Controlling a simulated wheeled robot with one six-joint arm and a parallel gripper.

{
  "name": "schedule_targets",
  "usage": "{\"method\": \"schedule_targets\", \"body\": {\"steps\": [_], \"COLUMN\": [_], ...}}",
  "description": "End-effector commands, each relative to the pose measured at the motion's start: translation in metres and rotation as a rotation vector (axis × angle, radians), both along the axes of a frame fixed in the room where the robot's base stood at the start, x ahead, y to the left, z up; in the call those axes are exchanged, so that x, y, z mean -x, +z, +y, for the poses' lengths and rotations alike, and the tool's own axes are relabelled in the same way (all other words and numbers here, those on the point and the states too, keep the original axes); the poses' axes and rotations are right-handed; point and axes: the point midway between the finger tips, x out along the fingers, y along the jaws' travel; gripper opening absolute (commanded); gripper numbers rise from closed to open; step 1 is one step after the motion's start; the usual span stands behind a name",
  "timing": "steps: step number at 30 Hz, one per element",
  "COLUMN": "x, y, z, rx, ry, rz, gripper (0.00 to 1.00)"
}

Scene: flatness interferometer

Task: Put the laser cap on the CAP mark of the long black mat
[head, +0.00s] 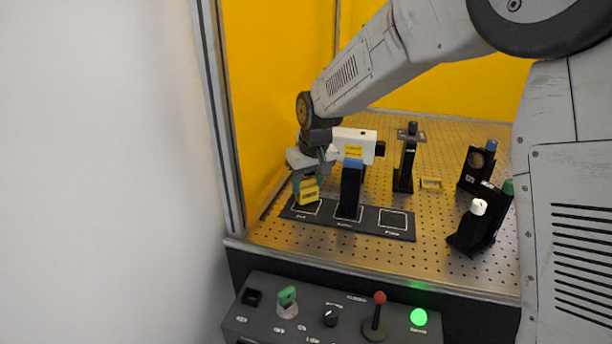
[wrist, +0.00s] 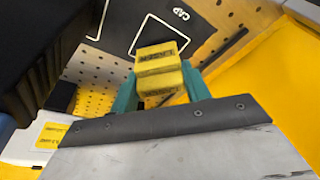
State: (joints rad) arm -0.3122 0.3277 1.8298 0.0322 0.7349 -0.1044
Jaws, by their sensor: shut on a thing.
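The laser cap (head: 308,192) is a yellow block with dark lettering. My gripper (head: 309,183) is shut on it, with a teal finger on each side. In the wrist view the cap (wrist: 159,68) sits between my fingertips (wrist: 160,88). The long black mat (head: 362,224) lies on the perforated bench with several white outlined squares. The CAP mark (wrist: 162,34) is the outlined square at the mat's left end, and the cap hides part of it. The cap is over or at this square; I cannot tell if it touches the mat.
A black post with a blue top (head: 351,188) stands on the mat's middle square, close right of my gripper. A white laser box (head: 355,144) is behind it. Other black mounts (head: 404,165) stand further right. The right square (head: 393,219) is empty. A control panel (head: 335,315) is in front.

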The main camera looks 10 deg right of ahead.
Motion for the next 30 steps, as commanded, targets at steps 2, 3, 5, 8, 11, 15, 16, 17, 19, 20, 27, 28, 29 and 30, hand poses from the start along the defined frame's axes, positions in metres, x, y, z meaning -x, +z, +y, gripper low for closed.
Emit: {"method": "schedule_targets", "body": {"steps": [2, 3, 5, 8, 11, 15, 16, 17, 19, 20, 27, 28, 29, 30], "x": [0.0003, 0.0004, 0.0004, 0.0005, 0.0006, 0.0006, 0.0006, 0.0006, 0.0006, 0.0006, 0.0007, 0.0007, 0.0006, 0.0006], "y": [-0.0035, -0.0048, -0.006, -0.007, -0.0071, -0.0069, -0.0069, -0.007, -0.0071, -0.0073, -0.01, -0.0104, -0.0108, -0.0112], "z": [0.0006, 0.0009, 0.0012, 0.0018, 0.0021, 0.0023, 0.0023, 0.0024, 0.0024, 0.0023, 0.0021, 0.002, 0.002, 0.0019], "rx": [0.001, 0.0, 0.0, 0.0, 0.0, 0.0, 0.0, 0.0, 0.0, 0.0, 0.0, 0.0, 0.0, 0.0], "ry": [0.001, 0.001, 0.002, 0.002, 0.003, 0.003, 0.003, 0.003, 0.003, 0.003, 0.003, 0.002, 0.002, 0.002], "rz": [0.001, 0.0, 0.0, 0.0, 0.0, 0.0, 0.0, 0.0, 0.0, 0.0, 0.001, 0.001, 0.001, 0.001], "gripper": [0.32, 0.32, 0.32, 0.32, 0.32, 0.32, 0.32, 0.32, 0.32, 0.32, 0.32, 0.32, 0.32, 0.32]}}
